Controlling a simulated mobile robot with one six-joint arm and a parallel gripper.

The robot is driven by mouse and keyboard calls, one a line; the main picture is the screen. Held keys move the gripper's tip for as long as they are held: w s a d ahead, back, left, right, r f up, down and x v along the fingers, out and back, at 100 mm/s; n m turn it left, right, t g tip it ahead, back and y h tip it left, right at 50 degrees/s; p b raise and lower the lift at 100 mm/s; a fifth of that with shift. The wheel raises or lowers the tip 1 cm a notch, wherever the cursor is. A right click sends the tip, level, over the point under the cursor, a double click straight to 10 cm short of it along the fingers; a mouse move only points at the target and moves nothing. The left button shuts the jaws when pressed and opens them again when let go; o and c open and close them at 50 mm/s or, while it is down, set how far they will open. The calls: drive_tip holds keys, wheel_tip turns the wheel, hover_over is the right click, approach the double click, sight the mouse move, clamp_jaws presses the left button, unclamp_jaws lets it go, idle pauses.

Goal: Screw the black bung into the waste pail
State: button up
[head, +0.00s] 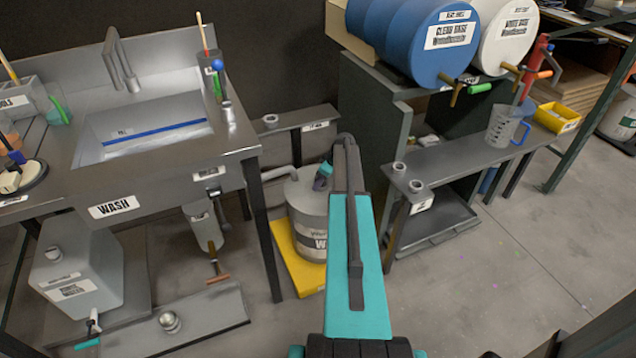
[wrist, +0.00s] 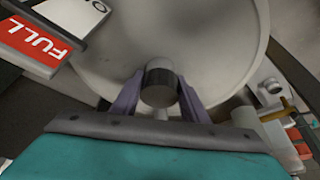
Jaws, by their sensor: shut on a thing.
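The waste pail (head: 306,222) is a grey round drum with a partly covered label. It stands in a yellow tray (head: 299,277) beneath my arm. In the wrist view its pale round top (wrist: 215,45) fills much of the upper middle. My gripper (wrist: 160,78) has its purple fingers on both sides of the bung (wrist: 159,92), a short dark grey cylinder, and is shut on it. The bung is over the pail's top, near its lower edge in that view. Its underside and any thread are hidden.
A wash sink (head: 150,150) stands at the left. A low bench (head: 445,165) with a clear jug (head: 506,125) is at the right, below blue and white drums. A red FULL sign (wrist: 38,42) shows in the wrist view. The floor at lower right is clear.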

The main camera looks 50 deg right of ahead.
drive_tip(key=shift+s+a+f, duration=0.1)
drive_tip(key=shift+s+f, duration=0.05)
drive_tip(key=shift+f, duration=0.2)
